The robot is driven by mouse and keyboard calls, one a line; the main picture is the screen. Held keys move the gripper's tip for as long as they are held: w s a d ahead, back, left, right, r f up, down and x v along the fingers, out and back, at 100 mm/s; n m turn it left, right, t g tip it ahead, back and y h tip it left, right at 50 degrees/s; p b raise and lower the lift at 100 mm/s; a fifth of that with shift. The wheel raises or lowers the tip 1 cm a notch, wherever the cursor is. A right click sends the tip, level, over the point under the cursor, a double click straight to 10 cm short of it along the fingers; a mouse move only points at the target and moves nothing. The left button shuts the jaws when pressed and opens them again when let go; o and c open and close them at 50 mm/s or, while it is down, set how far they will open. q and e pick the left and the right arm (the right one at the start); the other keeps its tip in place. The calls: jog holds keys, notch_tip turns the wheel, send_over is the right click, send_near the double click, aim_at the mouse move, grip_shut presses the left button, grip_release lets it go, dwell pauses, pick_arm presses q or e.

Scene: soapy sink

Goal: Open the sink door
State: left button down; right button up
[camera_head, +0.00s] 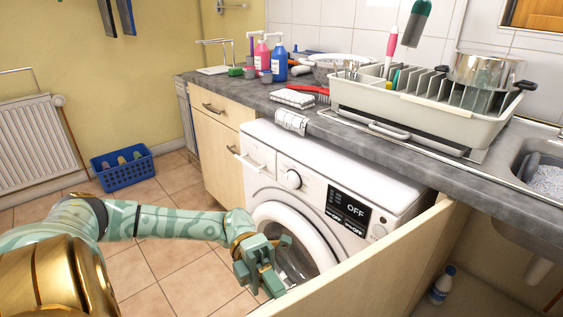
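The sink door (385,265) is a pale wooden panel. It stands swung out from the sink cabinet, in front of the washing machine, and its near part runs out of the bottom of the view. The cabinet interior shows to its right. My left gripper (264,268) is pale green and sits low on the left side of the door, in front of the washing machine's round window. I cannot tell whether its fingers touch the door or how far apart they are. My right gripper is not in view.
The washing machine (325,190) stands behind the door, under the grey counter (470,180). A dish rack (420,110) sits on the counter beside the sink (535,165). A blue basket (123,170) stands on the otherwise clear tiled floor.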

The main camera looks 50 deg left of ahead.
pick_arm(q)
jog(key=shift+a+f, duration=0.1)
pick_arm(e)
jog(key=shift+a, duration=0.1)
pick_arm(q)
jog(key=c, duration=1.4)
grip_release()
jog(key=shift+w, duration=0.15)
